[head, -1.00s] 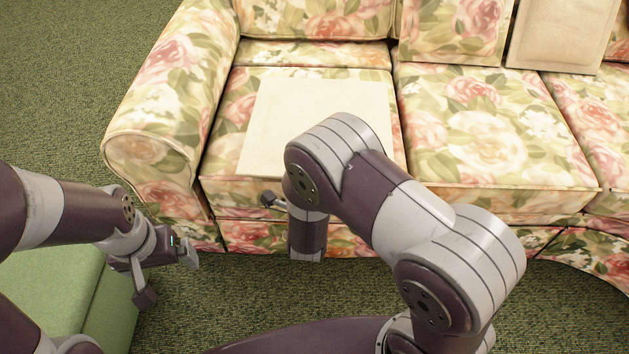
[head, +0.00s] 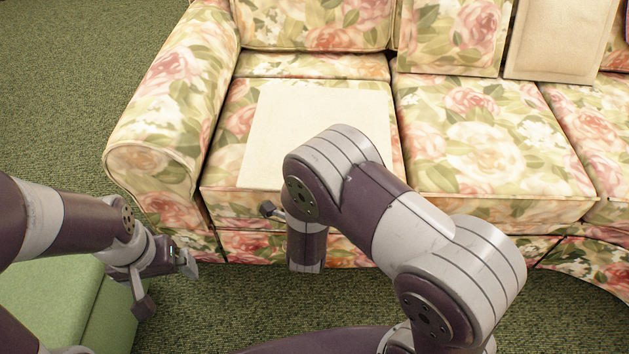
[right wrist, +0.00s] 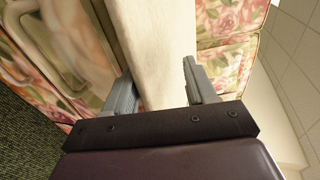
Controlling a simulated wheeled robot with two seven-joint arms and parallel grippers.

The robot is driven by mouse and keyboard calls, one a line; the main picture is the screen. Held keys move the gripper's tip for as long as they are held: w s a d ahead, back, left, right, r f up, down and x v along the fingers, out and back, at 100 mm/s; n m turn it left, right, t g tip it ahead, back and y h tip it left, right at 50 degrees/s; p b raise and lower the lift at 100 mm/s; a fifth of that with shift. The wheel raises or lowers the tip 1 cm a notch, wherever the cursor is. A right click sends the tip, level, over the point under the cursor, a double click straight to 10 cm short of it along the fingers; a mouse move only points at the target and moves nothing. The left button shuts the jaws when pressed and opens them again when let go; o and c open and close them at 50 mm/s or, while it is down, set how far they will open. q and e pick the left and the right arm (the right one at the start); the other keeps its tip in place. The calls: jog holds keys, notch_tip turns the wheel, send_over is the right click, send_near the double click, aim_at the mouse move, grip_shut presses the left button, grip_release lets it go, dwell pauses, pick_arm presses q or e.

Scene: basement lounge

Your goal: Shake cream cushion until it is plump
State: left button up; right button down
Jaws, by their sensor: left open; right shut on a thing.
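The cream cushion (head: 315,115) is a flat, square, pale cushion in front of or over the left seat of the floral sofa; I cannot tell whether it touches the seat. My right gripper is shut on it, with one cushion edge between the two fingers (right wrist: 160,92). In the right wrist view the cushion (right wrist: 157,40) runs away from the fingers. In the head view my right forearm hides its lower right corner and most of that gripper. My left gripper (head: 166,280) is open and empty at the lower left, apart from the cushion.
The floral sofa (head: 490,150) spans the view, with its armrest (head: 165,110) at left. A floral cushion (head: 455,35) and another cream cushion (head: 560,45) lean on its backrest. A green block-like seat (head: 55,300) is at lower left. Green carpet (head: 60,75) is clear at far left.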

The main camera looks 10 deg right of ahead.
jog(key=s+a+r+p, duration=0.2)
jog(key=s+r+p, duration=0.5)
jog(key=r+p, duration=0.4)
jog(key=shift+r+p, duration=0.3)
jog(key=shift+r, duration=0.25)
jog(key=shift+a, duration=0.1)
jog(key=w+d+r+n+y, duration=0.2)
jog(key=w+d+n+y, duration=0.15)
jog(key=w+d, duration=0.45)
jog(key=s+r+y+p, duration=0.1)
jog(key=s+r+p, duration=0.2)
jog(key=r+p, duration=1.6)
jog(key=p, duration=0.9)
jog(key=shift+r+t, duration=0.3)
jog(key=shift+s, duration=0.1)
